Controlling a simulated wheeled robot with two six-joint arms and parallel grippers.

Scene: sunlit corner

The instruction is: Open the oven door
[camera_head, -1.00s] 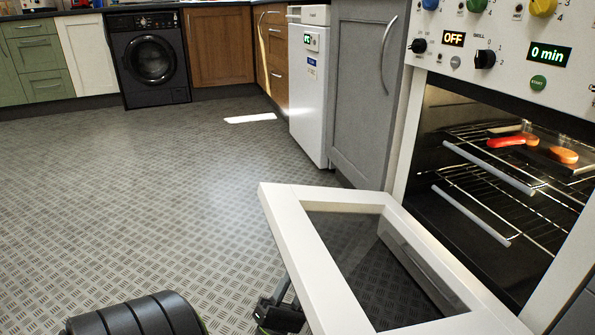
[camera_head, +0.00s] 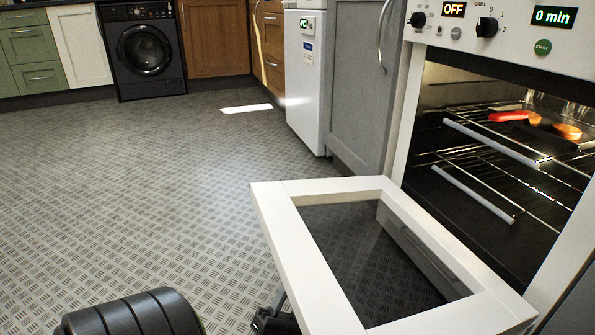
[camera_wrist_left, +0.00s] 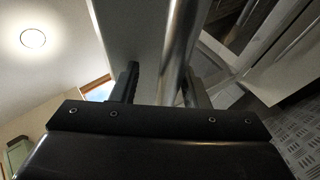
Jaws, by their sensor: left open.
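The oven door (camera_head: 272,215), a white frame around a dark glass pane, is hinged down and stands wide open, sloping out from the oven (camera_head: 420,120). The lit oven cavity shows behind it. My left gripper (camera_head: 275,320) is only partly in view at the bottom edge, beside the door's outer edge. In the left wrist view, its two dark fingers (camera_wrist_left: 162,88) are open on either side of a round metal bar (camera_wrist_left: 180,45), which looks like the door handle. The head view does not show the handle. My right gripper is not in view.
Inside the oven are wire racks (camera_head: 500,170) and a tray with red and orange food (camera_head: 567,131). A grey cabinet (camera_head: 358,80) and a white appliance (camera_head: 306,80) stand left of the oven. The patterned floor (camera_head: 130,190) is clear.

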